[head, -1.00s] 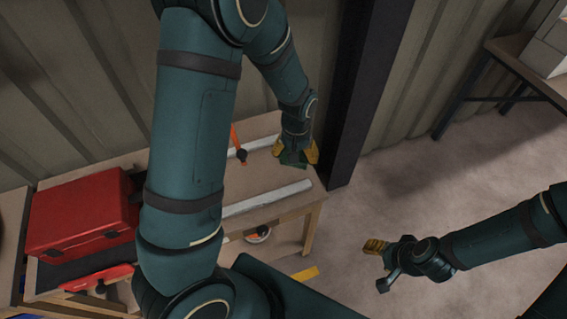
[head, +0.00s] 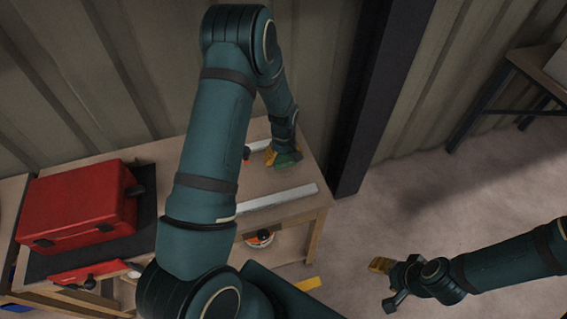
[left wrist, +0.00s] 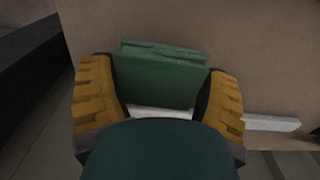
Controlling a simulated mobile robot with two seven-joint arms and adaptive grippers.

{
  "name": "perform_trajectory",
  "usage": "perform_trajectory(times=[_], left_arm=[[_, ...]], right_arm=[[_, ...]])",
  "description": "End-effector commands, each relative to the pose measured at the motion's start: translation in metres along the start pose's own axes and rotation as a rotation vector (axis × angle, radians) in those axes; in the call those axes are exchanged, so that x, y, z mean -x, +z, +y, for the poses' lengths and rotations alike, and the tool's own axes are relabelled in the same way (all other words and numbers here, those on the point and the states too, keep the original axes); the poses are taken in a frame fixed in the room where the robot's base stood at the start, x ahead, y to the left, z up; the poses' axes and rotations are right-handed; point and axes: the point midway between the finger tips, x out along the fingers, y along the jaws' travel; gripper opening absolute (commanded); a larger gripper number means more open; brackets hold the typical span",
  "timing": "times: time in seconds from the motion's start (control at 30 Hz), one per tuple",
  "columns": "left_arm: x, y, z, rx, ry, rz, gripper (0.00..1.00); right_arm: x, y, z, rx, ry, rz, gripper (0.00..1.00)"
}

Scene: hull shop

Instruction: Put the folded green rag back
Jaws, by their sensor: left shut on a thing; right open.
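The folded green rag (left wrist: 155,78) is between the two yellow fingers of my left gripper (left wrist: 160,95) in the left wrist view. The gripper is shut on it. In the head view the rag (head: 288,158) shows as a small green patch at my left gripper (head: 276,157), over the right end of the wooden workbench (head: 262,184). I cannot tell whether the rag touches the bench top. My right gripper (head: 385,280) is open and empty above the floor at the lower right.
A long pale bar (head: 277,199) lies along the bench's front part. A red toolbox (head: 78,209) stands on a dark mat (head: 147,200) at the left. A dark post (head: 377,100) rises beside the bench's right end. Another table (head: 535,65) stands at the upper right.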

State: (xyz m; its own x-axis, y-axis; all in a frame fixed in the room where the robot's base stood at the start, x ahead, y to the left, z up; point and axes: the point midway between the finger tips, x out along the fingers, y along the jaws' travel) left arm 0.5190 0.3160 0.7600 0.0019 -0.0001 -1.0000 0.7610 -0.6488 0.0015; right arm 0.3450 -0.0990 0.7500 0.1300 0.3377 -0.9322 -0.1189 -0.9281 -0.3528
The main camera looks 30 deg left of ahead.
Motion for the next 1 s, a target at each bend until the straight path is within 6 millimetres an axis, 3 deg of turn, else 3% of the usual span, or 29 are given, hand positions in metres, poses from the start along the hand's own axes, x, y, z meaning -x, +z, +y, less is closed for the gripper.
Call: perform_trajectory(times=[0.2,0.57,0.6,0.63,1.0], left_arm=[[-0.029,0.0,-0.001,0.0,-0.001,-0.001,0.44],[-0.032,0.0,0.0,-0.001,-0.001,0.0,0.44],[-0.031,0.0,0.0,-0.001,-0.001,0.0,0.91],[-0.031,0.0,0.0,-0.001,-0.001,0.0,1.0],[-0.026,0.0,0.0,-0.001,-0.001,-0.001,1.0]], right_arm=[[-0.006,-0.001,0.002,0.0,0.0,0.003,0.55],[-0.009,-0.001,0.003,0.0,0.0,0.004,0.55],[-0.008,-0.001,0.003,0.0,0.0,0.004,0.55],[-0.008,-0.001,0.003,0.0,0.0,0.004,0.55],[-0.004,-0.001,0.002,0.0,0.0,0.003,0.55]])
